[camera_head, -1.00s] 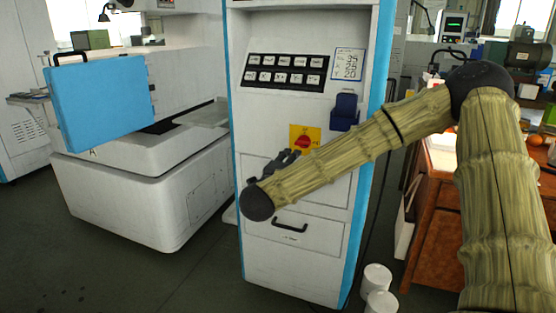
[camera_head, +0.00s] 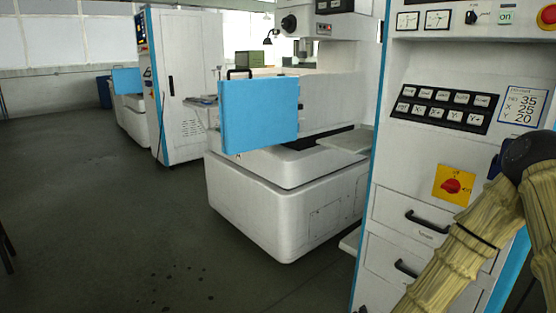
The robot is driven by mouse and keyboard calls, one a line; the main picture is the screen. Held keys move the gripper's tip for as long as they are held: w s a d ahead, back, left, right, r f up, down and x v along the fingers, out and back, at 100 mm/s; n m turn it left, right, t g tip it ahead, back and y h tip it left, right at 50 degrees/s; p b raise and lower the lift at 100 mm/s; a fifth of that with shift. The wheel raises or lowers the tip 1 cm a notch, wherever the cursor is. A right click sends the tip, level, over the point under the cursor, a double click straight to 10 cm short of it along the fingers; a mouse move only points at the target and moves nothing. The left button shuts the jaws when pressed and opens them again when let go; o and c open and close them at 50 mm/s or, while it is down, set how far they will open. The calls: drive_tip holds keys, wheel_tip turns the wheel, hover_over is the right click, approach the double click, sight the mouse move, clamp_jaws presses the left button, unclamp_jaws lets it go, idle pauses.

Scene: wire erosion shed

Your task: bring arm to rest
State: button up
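My arm (camera_head: 462,248) shows at the lower right of the head view, with bamboo-like links and a dark joint near the right edge. It is in front of the right side of the white control cabinet. My gripper is not in view; the arm runs out at the bottom edge. I cannot tell whether the arm touches the cabinet.
The control cabinet (camera_head: 412,162) has buttons, a red switch on a yellow plate (camera_head: 440,184) and drawers. Left of it stands a white machine (camera_head: 275,200) with a blue panel (camera_head: 258,112). Another cabinet (camera_head: 190,70) stands further back. The floor (camera_head: 120,220) at left is clear.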

drive_tip(key=s+a+f+n+g+y, duration=0.35)
drive_tip(key=s+f+n+g, duration=0.3)
drive_tip(key=s+f, duration=1.1)
drive_tip(key=s+d+f+n+g, duration=0.1)
drive_tip(key=s+f+n+g, duration=0.15)
drive_tip(key=s, duration=0.75)
drive_tip(key=s+d+f+n+g, duration=0.1)
drive_tip(key=s+n+g, duration=0.2)
drive_tip(key=s, duration=0.7)
wheel_tip(320, 180, up, 20)
drive_tip(key=w+p, duration=0.1)
drive_tip(key=p, duration=1.9)
drive_tip(key=shift+a+r+m+t+h, duration=0.2)
drive_tip(key=shift+a+m+t+h, duration=0.1)
drive_tip(key=shift+h, duration=0.15)
